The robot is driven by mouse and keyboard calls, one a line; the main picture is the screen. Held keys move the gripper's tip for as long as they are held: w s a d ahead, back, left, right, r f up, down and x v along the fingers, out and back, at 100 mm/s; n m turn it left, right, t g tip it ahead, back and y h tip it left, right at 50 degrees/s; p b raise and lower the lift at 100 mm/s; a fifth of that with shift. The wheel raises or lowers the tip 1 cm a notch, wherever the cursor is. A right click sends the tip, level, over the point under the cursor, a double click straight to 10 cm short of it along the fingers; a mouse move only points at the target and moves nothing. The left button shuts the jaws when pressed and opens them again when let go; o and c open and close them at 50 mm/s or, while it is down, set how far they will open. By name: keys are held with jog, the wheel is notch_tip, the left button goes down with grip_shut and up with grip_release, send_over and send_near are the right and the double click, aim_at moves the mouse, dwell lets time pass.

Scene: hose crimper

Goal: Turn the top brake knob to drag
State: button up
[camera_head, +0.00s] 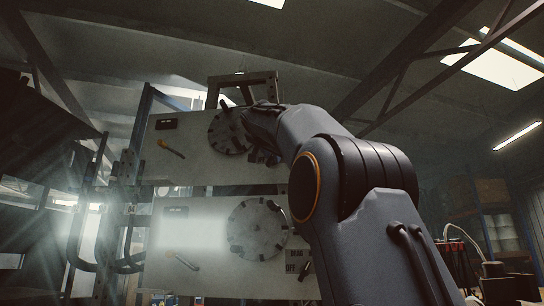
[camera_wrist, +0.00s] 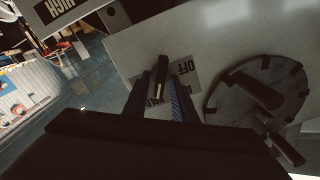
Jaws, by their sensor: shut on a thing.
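The top brake knob (camera_wrist: 160,76) is a dark narrow bar on the upper panel, seen in the wrist view. It stands between the two fingers of my gripper (camera_wrist: 160,92), which is shut on it. The OFF marking (camera_wrist: 185,67) lies to the right of the knob, upside down in this view. Another marking by the fingers is partly covered; I cannot read it fully. In the head view my gripper (camera_head: 263,152) is at the right side of the upper panel (camera_head: 195,165), and the top knob is hidden behind it.
The upper round plate (camera_head: 229,131) with projecting dark pegs is close left of my gripper. Below is a similar panel with a round plate (camera_head: 257,230) and a DRAG/OFF label (camera_head: 295,258). Yellow levers (camera_head: 172,148) stick out at left. A dark frame (camera_head: 243,78) rises on top.

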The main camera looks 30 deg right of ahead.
jog(key=shift+n, duration=0.3)
jog(key=n, duration=0.5)
jog(key=shift+w+a+p, duration=0.1)
jog(key=shift+a+p, duration=0.05)
jog(key=shift+p, duration=0.25)
jog(key=n+p, duration=0.1)
jog(key=n, duration=0.5)
jog(key=shift+w+a, duration=0.1)
jog(key=shift+f, duration=0.1)
jog(key=o, duration=0.7)
